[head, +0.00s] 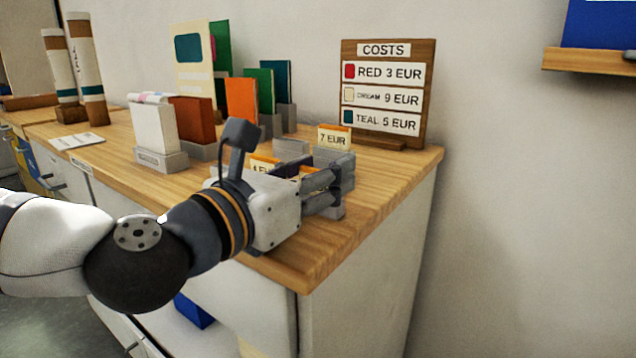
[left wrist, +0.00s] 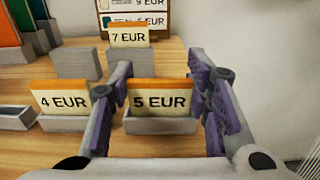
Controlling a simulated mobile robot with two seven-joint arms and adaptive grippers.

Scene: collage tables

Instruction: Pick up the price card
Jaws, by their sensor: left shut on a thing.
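Price cards with orange top edges stand in small grey holders on the wooden top. In the left wrist view, the 5 EUR card (left wrist: 162,99) stands upright between the fingers of my left gripper (left wrist: 163,95), with its grey holder (left wrist: 160,126) below. My left gripper is shut on this card; the exact contact is hard to see. The 4 EUR card (left wrist: 62,101) is just left of the fingers, and the 7 EUR card (left wrist: 129,36) is farther back. My right gripper is out of view.
A wooden COSTS board (head: 388,92) stands at the back right, near the wall. Coloured panels in grey holders, including an orange one (head: 241,101), stand left of the cards. An empty grey holder (head: 291,148) is behind the gripper. The counter's right end (head: 400,170) is clear.

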